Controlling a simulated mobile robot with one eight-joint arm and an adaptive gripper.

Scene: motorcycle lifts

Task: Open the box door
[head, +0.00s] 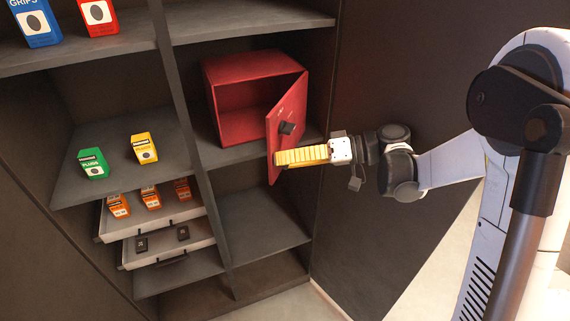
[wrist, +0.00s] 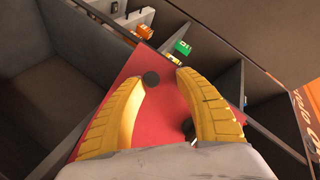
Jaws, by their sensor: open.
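The red box (head: 226,126) stands on a shelf of the dark cabinet, and its inside shows through the open front. Its red door (head: 273,160) is swung out on the right side, at a wide angle to the box. A dark knob (head: 288,128) sits on the door's face. My gripper (head: 279,158), with yellow ribbed fingers, is at the door's lower part in the head view. In the wrist view the door (wrist: 150,90) lies below and between the spread fingers (wrist: 152,80). The gripper is open and holds nothing. Whether a finger touches the door I cannot tell.
A green box (head: 92,163) and a yellow box (head: 144,149) stand on the shelf to the left. Open drawers (head: 165,216) below hold orange boxes and small dark items. A dark cabinet side wall (head: 375,80) is close on the right. The shelf below the red box (head: 262,235) is empty.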

